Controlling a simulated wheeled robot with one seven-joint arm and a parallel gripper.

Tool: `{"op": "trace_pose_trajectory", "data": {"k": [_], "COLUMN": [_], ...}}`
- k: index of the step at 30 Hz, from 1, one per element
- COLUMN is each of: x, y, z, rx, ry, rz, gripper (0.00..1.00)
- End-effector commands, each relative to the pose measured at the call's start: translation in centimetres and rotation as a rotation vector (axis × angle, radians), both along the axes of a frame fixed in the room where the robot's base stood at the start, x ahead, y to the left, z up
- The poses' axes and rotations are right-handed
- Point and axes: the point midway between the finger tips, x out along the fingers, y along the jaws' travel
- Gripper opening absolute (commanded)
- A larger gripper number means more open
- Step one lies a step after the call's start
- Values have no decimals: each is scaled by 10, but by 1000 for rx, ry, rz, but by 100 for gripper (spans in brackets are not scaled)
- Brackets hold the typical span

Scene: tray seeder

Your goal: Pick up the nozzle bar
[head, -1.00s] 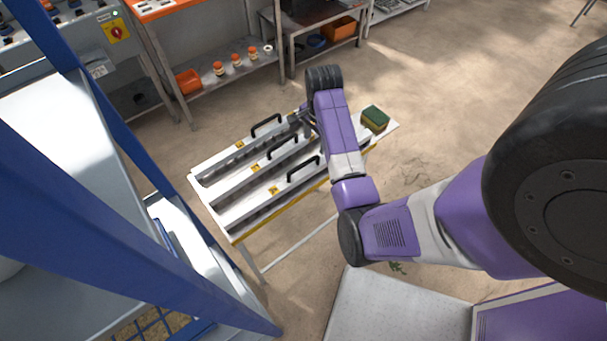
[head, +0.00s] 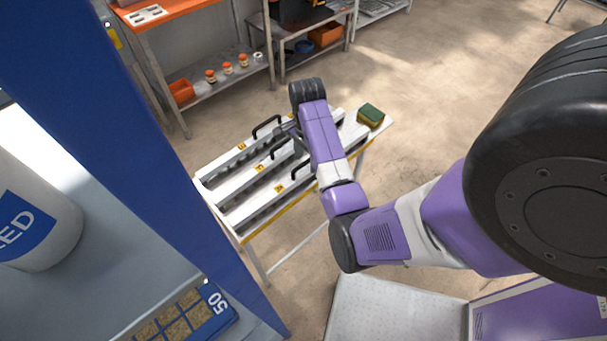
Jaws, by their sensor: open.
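Three long pale bars with black arched handles and yellow tags lie side by side on a narrow table: a back bar (head: 222,164), a middle bar (head: 238,183) and a front bar (head: 252,207). I cannot tell which one is the nozzle bar. My gripper (head: 284,131) is open, low over the table's right half. It is close to the back bar's handle (head: 266,127) and the middle bar's handle. My wrist and arm hide part of the bars' right ends. Contact with a handle cannot be made out.
A green and yellow sponge (head: 370,115) lies at the table's right end. A blue upright (head: 150,130) and a shelf with a white bucket (head: 35,225) stand close on the left. An orange-topped bench (head: 190,15) stands behind. The floor on the right is clear.

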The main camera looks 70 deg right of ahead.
Motion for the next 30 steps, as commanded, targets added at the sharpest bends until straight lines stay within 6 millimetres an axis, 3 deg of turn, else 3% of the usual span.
{"op": "trace_pose_trajectory", "data": {"k": [15,25,30], "x": [1,1,1], "y": [-3,-3,-3], "z": [-60,-68,-68], "rx": [2,-1,-1], "ry": [1,-1,-1], "rz": [0,0,0], "gripper": [53,53,21]}}
